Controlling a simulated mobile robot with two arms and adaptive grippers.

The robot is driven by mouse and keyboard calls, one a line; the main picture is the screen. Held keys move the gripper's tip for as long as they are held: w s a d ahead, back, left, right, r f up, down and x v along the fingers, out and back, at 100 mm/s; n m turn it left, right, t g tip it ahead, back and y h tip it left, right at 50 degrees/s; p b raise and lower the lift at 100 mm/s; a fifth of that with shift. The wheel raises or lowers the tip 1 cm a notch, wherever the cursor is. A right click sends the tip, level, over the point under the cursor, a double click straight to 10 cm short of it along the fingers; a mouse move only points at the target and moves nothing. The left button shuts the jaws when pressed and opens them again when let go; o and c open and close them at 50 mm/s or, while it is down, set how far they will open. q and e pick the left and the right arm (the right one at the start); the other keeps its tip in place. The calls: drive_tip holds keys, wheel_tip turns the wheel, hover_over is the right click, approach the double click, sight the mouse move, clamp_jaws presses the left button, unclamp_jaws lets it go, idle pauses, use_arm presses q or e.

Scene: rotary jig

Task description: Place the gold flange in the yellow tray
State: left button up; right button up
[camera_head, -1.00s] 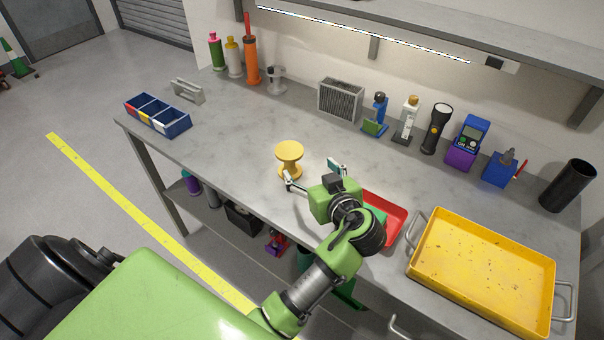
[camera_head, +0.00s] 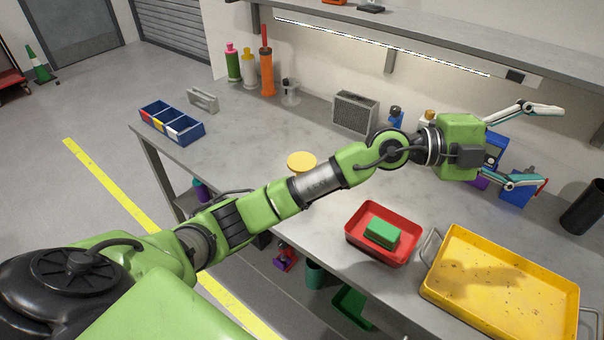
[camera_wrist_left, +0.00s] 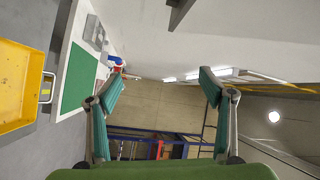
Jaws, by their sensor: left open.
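The gold flange (camera_head: 301,161) stands on the grey bench left of the red tray. It shows as a round yellow disc on top; my left arm hides its lower part. The yellow tray (camera_head: 440,293) lies at the bench's right front, with no part in it, only dark specks and a shadow. My left gripper (camera_head: 552,147) is open and empty, raised over the right back of the bench, well away from the flange. In the left wrist view, the spread fingers (camera_wrist_left: 162,86) have nothing between them, and part of a yellow tray (camera_wrist_left: 14,85) shows at the left edge. My right gripper is not seen.
A red tray (camera_head: 352,232) with green blocks (camera_head: 382,232) sits between flange and yellow tray. Bottles (camera_head: 248,68), a grey vented box (camera_head: 354,112) and a black cylinder (camera_head: 584,207) line the back. A blue bin (camera_head: 172,122) stands at the left. My arm crosses above the bench.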

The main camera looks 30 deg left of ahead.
use_arm(q)
drive_tip(key=a+f+m+g+y, duration=0.2)
drive_tip(key=a+f+g+y, duration=0.15)
drive_tip(key=f, duration=0.35)
drive_tip(key=n+g+y+b, duration=0.2)
drive_tip(key=n+g+y, duration=0.2)
drive_tip(key=y, duration=1.3)
approach(302, 160)
drive_tip(key=shift+t+h, duration=0.25)
drive_tip(key=x, duration=0.3)
drive_tip(key=p+x, duration=0.1)
drive_tip(key=x, duration=0.1)
drive_tip(key=shift+s+a+r, duration=0.1)
drive_tip(key=shift+s+a, duration=0.15)
drive_tip(key=p+x, duration=0.2)
drive_tip(key=x, duration=0.3)
drive_tip(key=shift+f, duration=0.2)
drive_tip(key=c, duration=1.4)
drive_tip(key=shift+r, duration=0.2)
